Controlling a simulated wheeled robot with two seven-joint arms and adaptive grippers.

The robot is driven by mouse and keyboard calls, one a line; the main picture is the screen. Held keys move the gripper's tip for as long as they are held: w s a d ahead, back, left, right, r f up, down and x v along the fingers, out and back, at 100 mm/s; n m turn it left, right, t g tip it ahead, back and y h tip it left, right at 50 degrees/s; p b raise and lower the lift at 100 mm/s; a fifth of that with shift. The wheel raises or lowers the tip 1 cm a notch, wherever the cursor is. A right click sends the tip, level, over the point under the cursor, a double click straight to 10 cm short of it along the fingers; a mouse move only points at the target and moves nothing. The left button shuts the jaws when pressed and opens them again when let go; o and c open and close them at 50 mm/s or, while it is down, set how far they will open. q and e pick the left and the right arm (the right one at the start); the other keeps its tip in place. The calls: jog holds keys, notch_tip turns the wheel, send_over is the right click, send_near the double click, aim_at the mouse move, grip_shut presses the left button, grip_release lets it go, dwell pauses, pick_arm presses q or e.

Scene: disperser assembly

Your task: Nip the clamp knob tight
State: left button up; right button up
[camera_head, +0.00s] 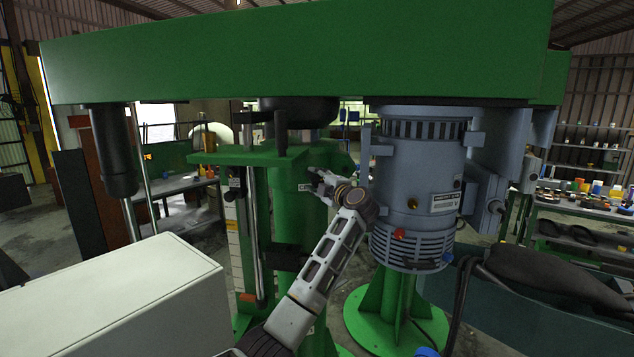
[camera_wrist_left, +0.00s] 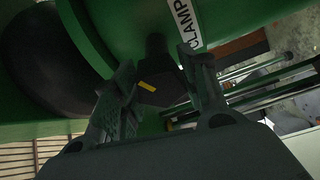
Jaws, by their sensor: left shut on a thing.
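The clamp knob (camera_wrist_left: 158,92) is a dark block with a small yellow mark, on the green column just below the white CLAMP label (camera_wrist_left: 187,22) in the left wrist view. My left gripper (camera_wrist_left: 162,98) has one finger on either side of the knob and is shut on it. In the head view my left gripper (camera_head: 318,178) reaches up to the green column (camera_head: 290,215) beside the edge of the label (camera_head: 305,187). The knob is hidden there by the gripper. My right gripper is not in view.
A grey-blue motor (camera_head: 415,190) hangs close to the right of my left wrist. A green plate (camera_head: 245,156) with an upright black handle juts out left of the column. A green beam (camera_head: 300,55) spans overhead. A white cabinet (camera_head: 120,295) fills the lower left.

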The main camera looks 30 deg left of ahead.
pick_arm(q)
jog(key=shift+m, duration=0.5)
jog(key=m+t, duration=0.1)
jog(key=m, duration=0.3)
jog(key=shift+f+y, duration=0.1)
jog(key=shift+y, duration=0.2)
jog(key=m+t, duration=0.1)
jog(key=m, duration=0.6)
jog(key=shift+t, duration=0.4)
jog(key=m+t, duration=0.1)
jog(key=m, duration=0.2)
jog(key=m+t+h, duration=0.1)
jog(key=m, duration=0.3)
jog(key=shift+m+t+h, duration=0.35)
jog(key=shift+m+h, duration=0.15)
jog(key=shift+m, duration=1.2)
jog(key=shift+m+t+h, duration=0.35)
jog(key=shift+m+h, duration=0.15)
jog(key=shift+m, duration=1.2)
jog(key=o, duration=1)
jog(key=shift+d, duration=0.1)
